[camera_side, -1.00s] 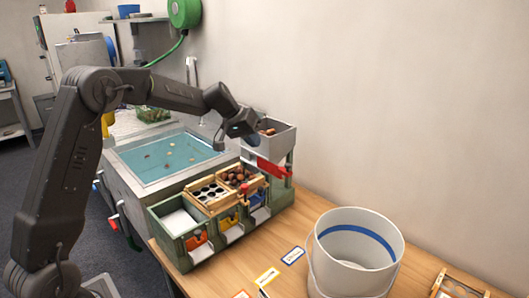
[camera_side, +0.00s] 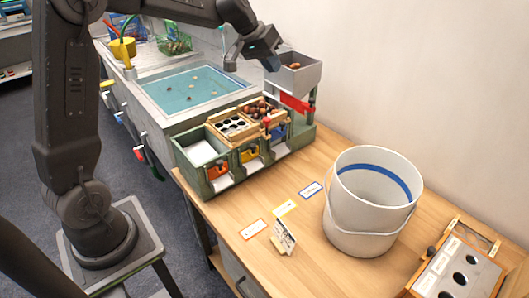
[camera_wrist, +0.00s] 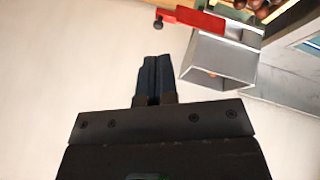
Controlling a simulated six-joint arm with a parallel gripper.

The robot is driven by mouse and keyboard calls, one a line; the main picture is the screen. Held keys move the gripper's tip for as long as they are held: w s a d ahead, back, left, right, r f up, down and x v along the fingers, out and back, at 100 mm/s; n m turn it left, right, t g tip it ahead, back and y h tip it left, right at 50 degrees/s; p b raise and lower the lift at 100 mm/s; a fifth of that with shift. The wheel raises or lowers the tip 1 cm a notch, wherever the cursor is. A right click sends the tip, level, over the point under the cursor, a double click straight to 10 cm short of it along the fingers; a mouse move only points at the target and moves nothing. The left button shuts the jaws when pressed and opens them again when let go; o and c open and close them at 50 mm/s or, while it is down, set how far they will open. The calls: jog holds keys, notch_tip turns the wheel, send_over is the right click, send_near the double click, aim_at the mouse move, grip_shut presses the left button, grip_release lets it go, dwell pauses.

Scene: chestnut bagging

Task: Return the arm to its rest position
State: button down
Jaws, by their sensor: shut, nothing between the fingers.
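My gripper (camera_side: 272,63) hangs in the air beside and a little above the grey hopper (camera_side: 297,75) at the back right of the green station. In the wrist view its two dark fingers (camera_wrist: 154,65) lie side by side, shut, with nothing between them. The hopper also shows in the wrist view (camera_wrist: 222,62), to the right of the fingertips and apart from them. A few brown chestnuts (camera_side: 294,66) show in the hopper.
The green station (camera_side: 222,181) holds wooden trays, one with chestnuts. Behind it is a water basin (camera_side: 190,88). A white bucket (camera_side: 365,222) and a card stand (camera_side: 283,238) occupy the table. A wooden box with round holes (camera_side: 462,262) is at front right.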

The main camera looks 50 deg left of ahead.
jog(key=s+d+r+m+y, duration=0.1)
jog(key=s+d+r, duration=0.1)
jog(key=s+d, duration=0.45)
jog(key=s+d+r+m, duration=0.1)
jog(key=s+d+r, duration=0.15)
jog(key=s, duration=0.65)
jog(key=s+d+f, duration=0.1)
jog(key=s+f, duration=0.1)
jog(key=s, duration=0.5)
jog(key=s+d+f+m+y, duration=0.1)
jog(key=s+d+f, duration=0.1)
jog(key=s, duration=0.6)
jog(key=shift+f+m+y, duration=0.3)
jog(key=shift+f, duration=0.4)
jog(key=c, duration=1.8)
grip_release()
